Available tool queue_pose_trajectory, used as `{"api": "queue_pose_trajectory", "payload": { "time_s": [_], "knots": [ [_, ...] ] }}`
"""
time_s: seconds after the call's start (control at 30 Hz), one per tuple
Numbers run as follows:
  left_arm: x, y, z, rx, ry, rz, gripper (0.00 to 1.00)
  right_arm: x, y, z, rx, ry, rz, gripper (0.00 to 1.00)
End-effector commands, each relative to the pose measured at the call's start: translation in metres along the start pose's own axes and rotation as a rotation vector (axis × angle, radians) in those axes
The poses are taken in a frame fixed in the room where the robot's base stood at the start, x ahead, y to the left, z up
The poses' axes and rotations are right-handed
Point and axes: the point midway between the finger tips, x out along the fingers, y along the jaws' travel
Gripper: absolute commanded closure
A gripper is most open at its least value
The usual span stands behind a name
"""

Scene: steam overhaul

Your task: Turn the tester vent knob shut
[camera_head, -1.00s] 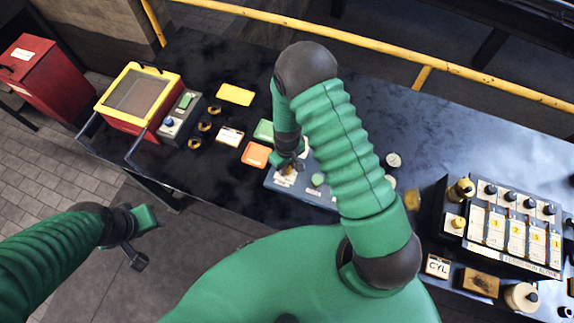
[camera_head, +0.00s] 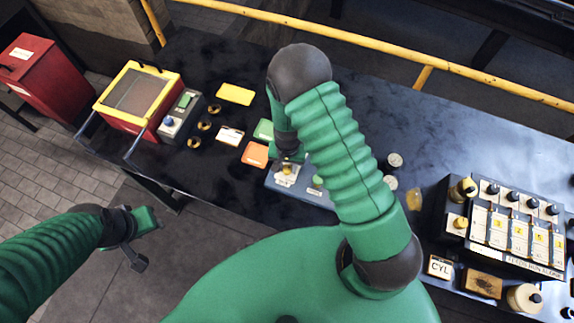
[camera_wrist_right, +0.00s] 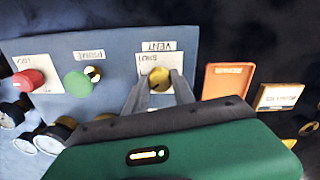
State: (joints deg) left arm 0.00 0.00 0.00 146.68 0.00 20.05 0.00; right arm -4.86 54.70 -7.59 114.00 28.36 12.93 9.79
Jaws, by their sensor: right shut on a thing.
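The tester panel (camera_head: 318,195) is a blue-grey box on the dark bench, partly hidden behind my right arm. In the right wrist view its brass vent knob (camera_wrist_right: 159,80) sits on a white plate under a VENT label (camera_wrist_right: 160,46); the plate bears a SHUT marking. My right gripper (camera_wrist_right: 160,92) has its two grey fingers on either side of the knob, shut on it. In the head view the right gripper (camera_head: 289,160) is over the panel's left end. My left gripper (camera_head: 142,232) hangs away from the bench at lower left; its jaw opening is unclear.
On the panel are a green button (camera_wrist_right: 78,84) and a red button (camera_wrist_right: 28,80). An orange tray (camera_head: 255,154) lies beside the panel's left end. A yellow-framed red box (camera_head: 140,95) stands at the bench's left; a block of switches (camera_head: 510,225) stands right.

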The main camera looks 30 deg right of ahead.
Motion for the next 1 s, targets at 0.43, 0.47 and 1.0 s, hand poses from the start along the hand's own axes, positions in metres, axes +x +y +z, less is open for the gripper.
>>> {"api": "queue_pose_trajectory", "payload": {
  "time_s": [0.43, 0.47, 1.0],
  "knots": [
    [-0.0037, 0.0000, -0.0009, 0.000, 0.000, 0.000, 0.64, 0.0009, -0.0010, 0.0042, 0.403, -0.010, 0.004, 1.00],
    [-0.0041, 0.0000, -0.0010, 0.000, 0.000, 0.000, 0.64, 0.0009, -0.0010, 0.0041, 0.427, -0.010, 0.005, 1.00],
    [-0.0076, 0.0000, -0.0018, 0.000, 0.000, 0.000, 0.64, 0.0011, -0.0029, 0.0035, 0.669, -0.010, 0.003, 1.00]
  ]
}}
